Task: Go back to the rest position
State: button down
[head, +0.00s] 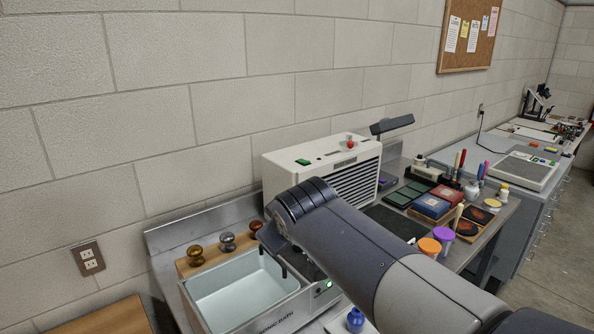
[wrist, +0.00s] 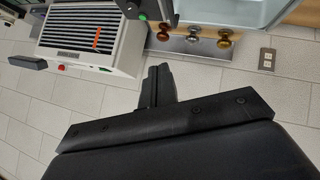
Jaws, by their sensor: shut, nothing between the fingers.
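My gripper (wrist: 158,76) shows in the wrist view as dark fingers pressed together, with nothing between them. In the head view my arm reaches in from the lower right, and its end is over the right rim of the white-lined ultrasonic bath (head: 240,284). Most of the gripper is hidden behind my arm there. The wrist view is turned upside down, with the bath (wrist: 235,10) at its top edge.
A white box with a grille (head: 318,168) stands behind my arm. Brass, grey and copper knobs (head: 228,241) sit on a wooden block behind the bath. Orange-lidded and purple-lidded jars (head: 443,235), a blue bottle (head: 355,320) and coloured boxes (head: 432,207) stand right of or near my arm.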

send_over(274, 270)
notch_tip(274, 270, down, 10)
jog(key=shift+s+a+r+b, duration=0.1)
jog(key=shift+a+r+b, duration=0.05)
jog(key=shift+b, duration=0.15)
jog(key=shift+d+f+b, duration=0.2)
jog(key=shift+f+b, duration=0.15)
jog(key=shift+f, duration=0.3)
